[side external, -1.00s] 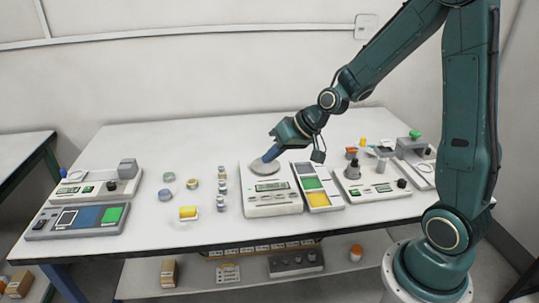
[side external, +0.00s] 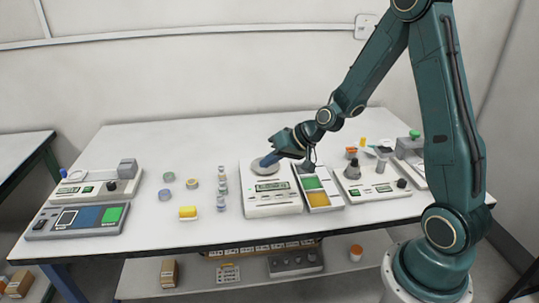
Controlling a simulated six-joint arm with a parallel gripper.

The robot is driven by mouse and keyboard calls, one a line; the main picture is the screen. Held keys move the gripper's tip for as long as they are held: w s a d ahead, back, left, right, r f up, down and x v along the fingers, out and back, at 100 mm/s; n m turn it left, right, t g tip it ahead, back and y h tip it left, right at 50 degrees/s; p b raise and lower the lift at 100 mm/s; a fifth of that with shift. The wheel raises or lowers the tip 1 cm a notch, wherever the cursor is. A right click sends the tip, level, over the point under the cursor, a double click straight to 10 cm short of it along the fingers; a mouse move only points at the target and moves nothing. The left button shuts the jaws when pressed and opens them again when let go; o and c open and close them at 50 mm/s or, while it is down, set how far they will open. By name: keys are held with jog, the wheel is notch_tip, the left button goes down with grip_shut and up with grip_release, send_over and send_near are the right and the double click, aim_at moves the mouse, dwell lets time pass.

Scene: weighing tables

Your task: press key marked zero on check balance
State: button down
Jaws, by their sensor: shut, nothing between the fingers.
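A white balance (side external: 271,201) with a round grey pan and a lit green display stands at the middle of the table's front. Keys sit along its front panel, but their markings are too small to read. A second balance (side external: 372,191) with a dark knobbed object on it stands to the right, and another balance (side external: 98,189) stands at the far left. I cannot tell by label which is the check balance. My gripper (side external: 266,162) is shut and empty, its blue fingers over the middle balance's pan, behind its display. Whether the fingertips touch the pan is unclear.
A panel with coloured pads (side external: 78,221) is at front left. The table's back left is clear.

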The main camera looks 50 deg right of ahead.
aim_at(269, 198)
jog(key=shift+f, duration=0.15)
jog(key=shift+f, duration=4.25)
jog(key=shift+f, duration=0.8)
jog(key=shift+r, duration=0.8)
jog(key=shift+r, duration=0.15)
jog(key=shift+r, duration=2.35)
jog(key=shift+r, duration=0.1)
